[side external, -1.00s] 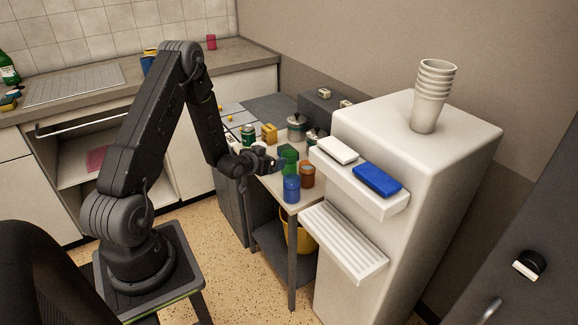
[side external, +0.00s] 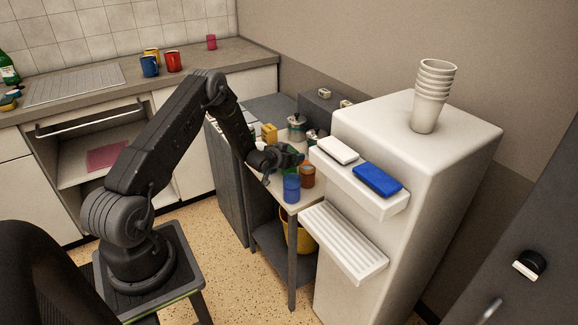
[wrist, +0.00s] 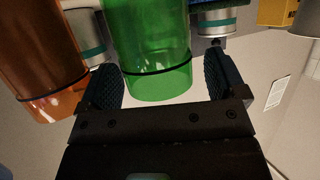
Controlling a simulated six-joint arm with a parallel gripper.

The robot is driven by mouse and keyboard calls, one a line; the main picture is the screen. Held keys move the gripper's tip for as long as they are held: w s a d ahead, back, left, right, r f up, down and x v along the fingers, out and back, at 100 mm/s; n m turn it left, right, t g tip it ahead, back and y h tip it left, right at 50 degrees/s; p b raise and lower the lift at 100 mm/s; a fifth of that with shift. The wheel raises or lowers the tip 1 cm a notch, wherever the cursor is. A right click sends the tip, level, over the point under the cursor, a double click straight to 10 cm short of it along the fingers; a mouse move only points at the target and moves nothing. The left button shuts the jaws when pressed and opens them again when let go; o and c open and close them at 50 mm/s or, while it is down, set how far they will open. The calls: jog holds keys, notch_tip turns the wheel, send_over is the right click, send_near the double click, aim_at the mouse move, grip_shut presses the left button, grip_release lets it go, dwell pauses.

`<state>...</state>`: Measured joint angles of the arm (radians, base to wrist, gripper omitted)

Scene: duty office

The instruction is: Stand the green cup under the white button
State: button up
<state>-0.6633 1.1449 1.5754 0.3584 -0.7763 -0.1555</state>
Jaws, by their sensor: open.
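The green cup (wrist: 150,50) is translucent and stands on the small table, between the two open fingers of my gripper (wrist: 165,78) in the wrist view. I see no clear contact between fingers and cup. In the side view my gripper (side external: 288,156) hides most of the green cup (side external: 289,169). The white button (side external: 337,150) is a pad on the upper ledge of the white dispenser, left of a blue button (side external: 377,180). A ribbed drip tray (side external: 343,245) juts out below both buttons, with nothing on it.
An orange-brown cup (side external: 307,176) and a blue cup (side external: 291,188) stand close to the green one. Metal canisters (side external: 296,127) and a yellow box (side external: 269,134) are behind. Stacked white cups (side external: 433,95) top the dispenser (side external: 440,190). Mugs (side external: 173,61) stand on the far counter.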

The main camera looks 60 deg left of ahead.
jog(key=shift+c, duration=0.3)
jog(key=c, duration=1)
jog(key=shift+r, duration=0.15)
